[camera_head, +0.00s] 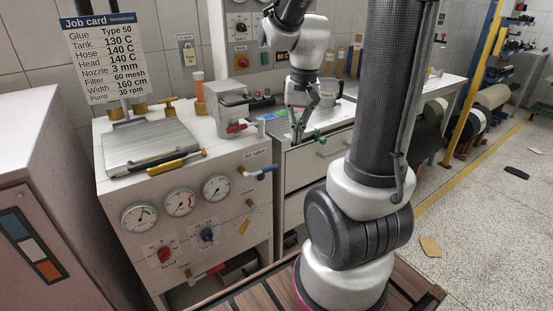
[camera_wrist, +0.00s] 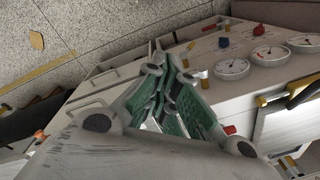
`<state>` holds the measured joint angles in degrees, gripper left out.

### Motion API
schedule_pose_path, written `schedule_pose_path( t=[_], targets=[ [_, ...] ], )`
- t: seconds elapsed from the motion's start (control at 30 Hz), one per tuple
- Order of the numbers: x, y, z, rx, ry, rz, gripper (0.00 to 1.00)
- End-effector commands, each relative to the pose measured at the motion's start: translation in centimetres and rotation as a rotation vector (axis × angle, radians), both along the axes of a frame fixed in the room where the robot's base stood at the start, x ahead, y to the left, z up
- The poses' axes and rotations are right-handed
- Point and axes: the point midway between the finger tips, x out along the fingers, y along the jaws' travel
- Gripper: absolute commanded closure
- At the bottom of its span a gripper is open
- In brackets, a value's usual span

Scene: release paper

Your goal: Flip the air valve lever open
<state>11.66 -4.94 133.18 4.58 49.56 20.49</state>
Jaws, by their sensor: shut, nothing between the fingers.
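The air valve lever (camera_head: 266,170) has a blue handle and sticks out to the right from the machine's front panel, just below the "Air valve" label. It lies roughly level in the head view. My gripper (camera_head: 298,137) points down, above and to the right of the lever, apart from it and near the drawer cabinet. Its green-padded fingers (camera_wrist: 165,80) are shut and empty in the wrist view. I cannot make out the lever clearly in the wrist view; the fingers may hide it.
Pressure gauges (camera_head: 180,203), a red knob (camera_head: 165,254) and a blue knob (camera_head: 207,234) sit on the panel. A red-handled lever (camera_head: 240,127) is near the grey box. A drawer cabinet (camera_head: 314,160) stands to the right. A yellow-handled bar (camera_head: 176,162) juts out at the machine's top edge.

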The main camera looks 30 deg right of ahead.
Motion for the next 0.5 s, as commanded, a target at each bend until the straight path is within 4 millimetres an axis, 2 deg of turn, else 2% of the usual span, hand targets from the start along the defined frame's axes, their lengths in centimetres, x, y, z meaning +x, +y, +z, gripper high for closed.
schedule_pose_path(
  t=[0.1,0.23,0.33,0.5],
  targets=[
    [4.0,-1.4,-2.5,0.034,0.014,-0.288,1.0],
    [7.6,-2.0,-2.8,0.068,-0.029,-0.578,1.0],
    [9.2,-2.3,-1.9,0.095,-0.073,-0.74,1.0],
    [9.6,-2.3,-1.8,0.118,-0.084,-0.898,1.0]
  ],
)
